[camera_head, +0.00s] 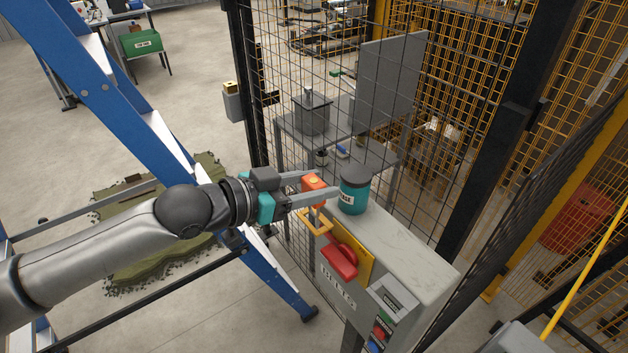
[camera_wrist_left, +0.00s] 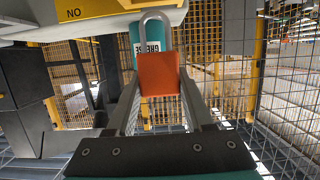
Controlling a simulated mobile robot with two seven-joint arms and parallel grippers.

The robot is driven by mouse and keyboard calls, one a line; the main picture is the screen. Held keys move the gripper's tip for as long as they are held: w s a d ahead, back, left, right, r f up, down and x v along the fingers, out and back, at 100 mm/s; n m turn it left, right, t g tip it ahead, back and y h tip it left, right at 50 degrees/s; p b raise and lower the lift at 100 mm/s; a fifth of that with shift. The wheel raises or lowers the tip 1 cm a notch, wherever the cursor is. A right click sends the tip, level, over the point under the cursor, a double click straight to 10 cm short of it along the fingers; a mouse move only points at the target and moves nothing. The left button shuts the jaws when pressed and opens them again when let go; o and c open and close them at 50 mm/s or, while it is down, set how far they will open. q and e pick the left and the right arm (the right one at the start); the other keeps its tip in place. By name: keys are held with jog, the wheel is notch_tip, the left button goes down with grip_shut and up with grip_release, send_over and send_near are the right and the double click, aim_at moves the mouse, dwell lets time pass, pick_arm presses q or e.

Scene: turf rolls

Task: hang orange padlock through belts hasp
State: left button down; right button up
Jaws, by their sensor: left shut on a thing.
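The orange padlock (camera_head: 314,188) is between the fingers of my left gripper (camera_head: 320,185), which is shut on its body. In the left wrist view the padlock (camera_wrist_left: 158,76) is upright in the picture, its grey shackle pointing up, away from the gripper. A yellow loop (camera_head: 316,224), likely the hasp, sticks out from the yellow plate beside a red handle (camera_head: 340,260) on the grey box labelled BELTS (camera_head: 338,290). The padlock is close to this loop. I cannot tell whether the shackle touches or passes through it. My right gripper is not in view.
A teal jar with a dark lid (camera_head: 355,190) stands on the box top, close beyond the fingertips. A wire mesh fence (camera_head: 285,60) rises behind the box. A blue ladder-like frame (camera_head: 110,100) stands to the left, beyond my arm. The box top's right part is clear.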

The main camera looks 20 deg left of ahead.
aim_at(313, 216)
pick_arm(q)
jog(key=shift+r+p, duration=0.1)
jog(key=shift+p, duration=0.9)
dwell(1.4)
jog(key=shift+f+b, duration=1.65)
jog(key=shift+f, duration=1)
jog(key=shift+c, duration=1)
grip_release()
jog(key=shift+s+a, duration=0.1)
jog(key=p+v, duration=0.4)
jog(key=v, duration=1.1)
jog(key=shift+r+p, duration=0.15)
jog(key=shift+p, duration=0.15)
